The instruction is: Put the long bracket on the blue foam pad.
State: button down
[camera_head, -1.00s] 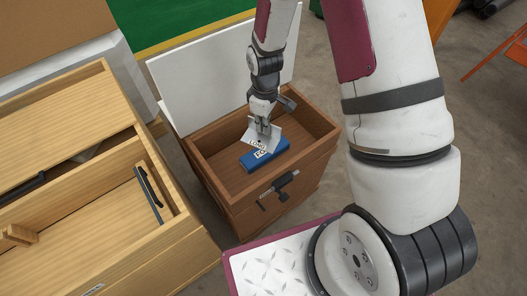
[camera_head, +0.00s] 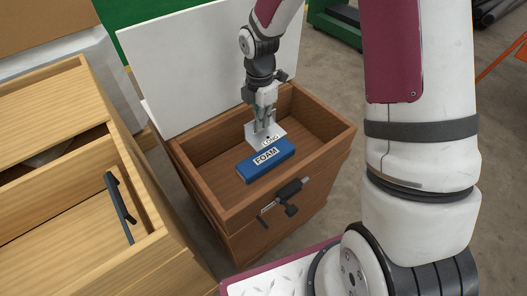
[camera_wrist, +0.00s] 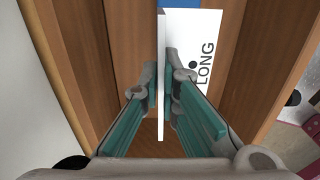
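The long bracket (camera_head: 267,136) is a white angled plate marked LONG. My gripper (camera_head: 264,122) is shut on its upright flange; in the wrist view the flange (camera_wrist: 162,100) stands between the two fingers and the labelled flange (camera_wrist: 200,50) lies to the right. The blue foam pad (camera_head: 266,161), marked FOAM, lies inside the brown wooden drawer box (camera_head: 222,207). The bracket appears just behind the pad's far edge; I cannot tell whether it touches the pad. Only a blue strip of the pad (camera_wrist: 180,3) shows at the top of the wrist view.
A white lid or panel (camera_head: 205,65) stands up behind the box. A black handle or latch (camera_head: 285,199) is on the box's front. A pale wooden cabinet (camera_head: 150,262) with a dark handle (camera_head: 120,207) stands at left. The box floor right of the pad is clear.

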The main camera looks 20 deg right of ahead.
aim_at(261, 142)
notch_tip(261, 142, down, 9)
jog(key=b, duration=0.3)
jog(key=c, duration=1.8)
grip_release()
notch_tip(261, 142, up, 12)
jog(key=p, duration=0.4)
jog(key=shift+r, duration=0.1)
jog(key=shift+r, duration=0.1)
